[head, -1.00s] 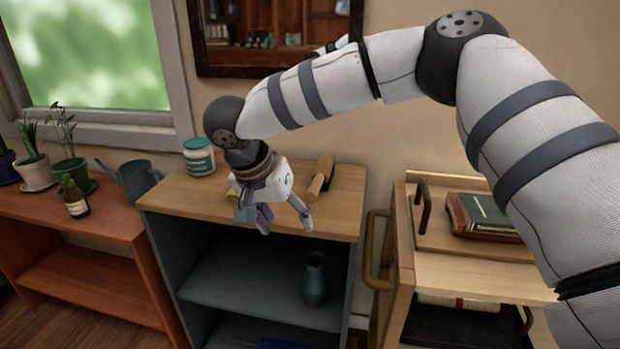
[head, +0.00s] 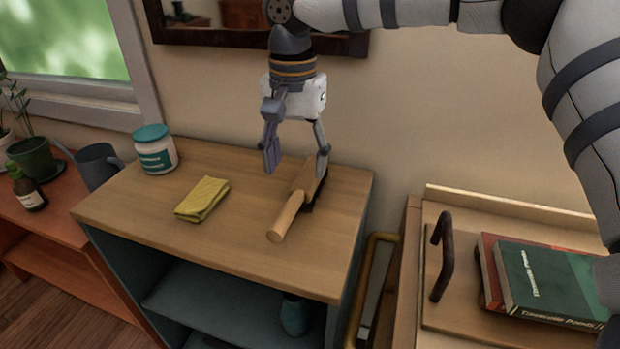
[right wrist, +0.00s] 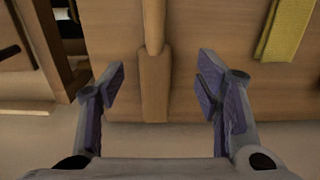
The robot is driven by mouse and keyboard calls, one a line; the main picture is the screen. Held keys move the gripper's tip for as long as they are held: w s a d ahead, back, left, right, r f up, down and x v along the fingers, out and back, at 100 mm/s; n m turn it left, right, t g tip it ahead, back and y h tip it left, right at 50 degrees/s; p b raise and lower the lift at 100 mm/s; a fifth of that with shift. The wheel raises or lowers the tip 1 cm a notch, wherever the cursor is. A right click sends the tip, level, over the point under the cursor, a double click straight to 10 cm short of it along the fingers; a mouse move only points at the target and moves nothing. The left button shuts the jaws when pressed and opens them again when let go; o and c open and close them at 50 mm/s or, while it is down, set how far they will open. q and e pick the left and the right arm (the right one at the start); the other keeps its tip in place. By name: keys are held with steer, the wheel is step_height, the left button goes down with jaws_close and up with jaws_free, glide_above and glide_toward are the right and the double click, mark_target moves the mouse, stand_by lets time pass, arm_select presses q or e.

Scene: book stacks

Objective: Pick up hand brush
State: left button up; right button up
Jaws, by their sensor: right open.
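The hand brush (head: 300,198) lies on the wooden top of the shelf unit, its light round handle pointing toward the front and its block toward the wall. My right gripper (head: 296,166) is above the brush's block end, pointing down, with its fingers apart and nothing between them. In the right wrist view the brush (right wrist: 153,80) shows between and beyond the open fingers (right wrist: 160,85), apart from both. Its bristles are mostly hidden under the block. My left gripper is not in view.
A folded yellow cloth (head: 202,199) and a white jar with a teal lid (head: 155,150) stand left of the brush. A trolley with books (head: 545,280) and a dark handle (head: 441,255) is at the right. The wall rises close behind the shelf top (head: 240,245).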

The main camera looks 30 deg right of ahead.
mark_target(300, 190)
steer(key=f, duration=0.6)
steer(key=shift+s+d+f, duration=0.2)
steer(key=shift+d+f, duration=0.05)
steer(key=shift+f, duration=0.1)
jaws_close()
